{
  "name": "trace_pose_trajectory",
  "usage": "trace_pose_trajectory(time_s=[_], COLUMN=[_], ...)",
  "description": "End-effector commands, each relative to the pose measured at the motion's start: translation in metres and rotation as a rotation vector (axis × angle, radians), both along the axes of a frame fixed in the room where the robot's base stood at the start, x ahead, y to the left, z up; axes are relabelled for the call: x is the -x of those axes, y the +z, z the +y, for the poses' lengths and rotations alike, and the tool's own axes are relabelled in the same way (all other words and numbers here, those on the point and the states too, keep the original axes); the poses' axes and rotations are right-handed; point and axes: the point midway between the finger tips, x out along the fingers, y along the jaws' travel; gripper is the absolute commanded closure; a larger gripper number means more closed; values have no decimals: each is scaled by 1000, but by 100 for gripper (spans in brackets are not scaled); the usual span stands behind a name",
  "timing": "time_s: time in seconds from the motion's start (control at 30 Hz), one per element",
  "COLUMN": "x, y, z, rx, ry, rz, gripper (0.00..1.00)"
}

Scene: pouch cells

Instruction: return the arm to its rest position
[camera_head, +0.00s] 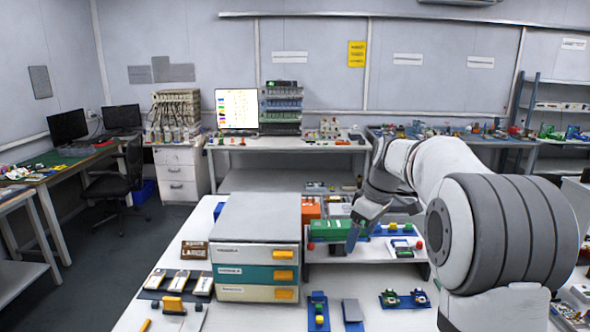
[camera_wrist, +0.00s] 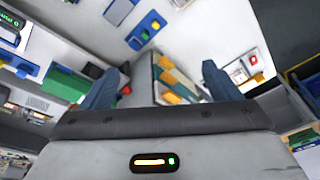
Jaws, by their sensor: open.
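My arm (camera_head: 440,165) reaches in from the right of the head view, bent at the elbow. My gripper (camera_head: 364,222) hangs over the white table near its middle, beside the green box (camera_head: 330,230). In the wrist view the two blue-grey fingers of my gripper (camera_wrist: 166,82) are spread wide apart with nothing held between them. A thing with cream, teal and orange parts (camera_wrist: 178,82) shows beyond the gap. The exact gap between the fingertips and the table is hard to judge.
A drawer stack (camera_head: 258,236) with orange handles stands left of my gripper. A low white shelf (camera_head: 350,274) is beside it. Blue holders (camera_head: 318,312) and pouch cells (camera_head: 180,280) lie in front. The white table (camera_head: 262,318) has bare patches along its front.

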Motion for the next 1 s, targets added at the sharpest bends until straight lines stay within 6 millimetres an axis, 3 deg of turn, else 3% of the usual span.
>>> trace_pose_trajectory(time_s=[0.03, 0.27, 0.5, 0.6, 0.8, 1.0], x=[23, 118, 218, 253, 294, 301], y=[6, 8, -17, -33, -57, -62], z=[3, 9, 10, 10, 8, 7], rx=[11, 41, 48, 42, 30, 27], ry=[-57, -343, -626, -725, -850, -874], rz=[-1, -8, -37, -52, -70, -74], gripper=[17, 17, 17, 17, 17, 17])
